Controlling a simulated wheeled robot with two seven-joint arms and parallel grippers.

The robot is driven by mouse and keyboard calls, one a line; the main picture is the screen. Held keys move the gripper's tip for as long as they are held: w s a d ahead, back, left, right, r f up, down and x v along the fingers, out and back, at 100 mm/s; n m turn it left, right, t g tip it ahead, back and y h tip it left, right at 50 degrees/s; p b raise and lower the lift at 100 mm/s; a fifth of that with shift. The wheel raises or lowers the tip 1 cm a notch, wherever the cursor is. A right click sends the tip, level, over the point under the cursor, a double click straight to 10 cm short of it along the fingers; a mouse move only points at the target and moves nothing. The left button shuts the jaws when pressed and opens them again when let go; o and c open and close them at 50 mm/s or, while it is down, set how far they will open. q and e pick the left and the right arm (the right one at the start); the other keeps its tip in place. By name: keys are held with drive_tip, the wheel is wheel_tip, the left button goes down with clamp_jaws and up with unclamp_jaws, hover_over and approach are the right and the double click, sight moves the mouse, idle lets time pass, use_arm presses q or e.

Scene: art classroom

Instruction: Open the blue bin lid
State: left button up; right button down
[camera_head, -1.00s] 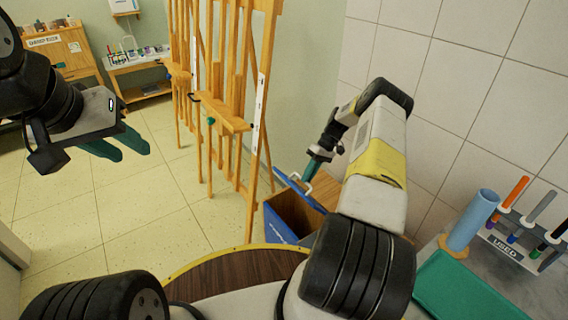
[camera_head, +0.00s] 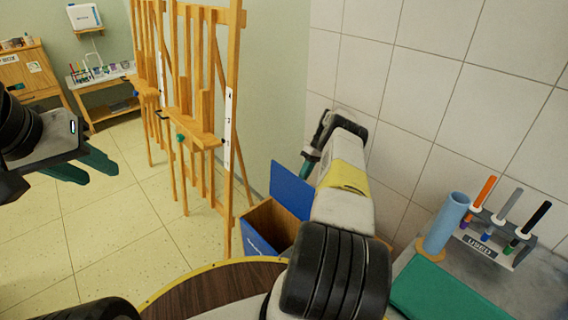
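The blue bin (camera_head: 258,243) stands on the floor beside the easels, partly hidden behind my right arm. Its blue lid (camera_head: 291,188) is raised and stands steeply upright at the back, so the brown inside shows. My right gripper (camera_head: 307,166) is just right of the lid's upper part, mostly hidden by its own wrist; I cannot tell whether it touches the lid or how its fingers stand. My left gripper (camera_head: 98,168) is at the far left, above the floor and away from the bin, with its two teal fingers apart and nothing between them.
Wooden easels (camera_head: 205,120) stand just left of the bin. A tiled wall (camera_head: 420,110) is behind my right arm. Floor at the left is open.

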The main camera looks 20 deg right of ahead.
drive_tip(key=shift+s+f, duration=0.25)
drive_tip(key=shift+f, duration=0.15)
drive_tip(key=c, duration=1.5)
unclamp_jaws()
drive_tip(key=shift+d, duration=0.1)
drive_tip(key=shift+w+r, duration=0.15)
drive_tip(key=r, duration=0.3)
drive_tip(key=shift+s+a+r, duration=0.2)
drive_tip(key=shift+s+r, duration=0.15)
drive_tip(key=shift+s, duration=0.05)
drive_tip(key=s+a, duration=0.2)
drive_tip(key=s, duration=0.2)
drive_tip(key=s+a, duration=0.3)
drive_tip(key=s, duration=0.1)
drive_tip(key=s+a+r, duration=0.1)
drive_tip(key=s+a, duration=0.2)
drive_tip(key=s, duration=0.2)
drive_tip(key=shift+r, duration=0.1)
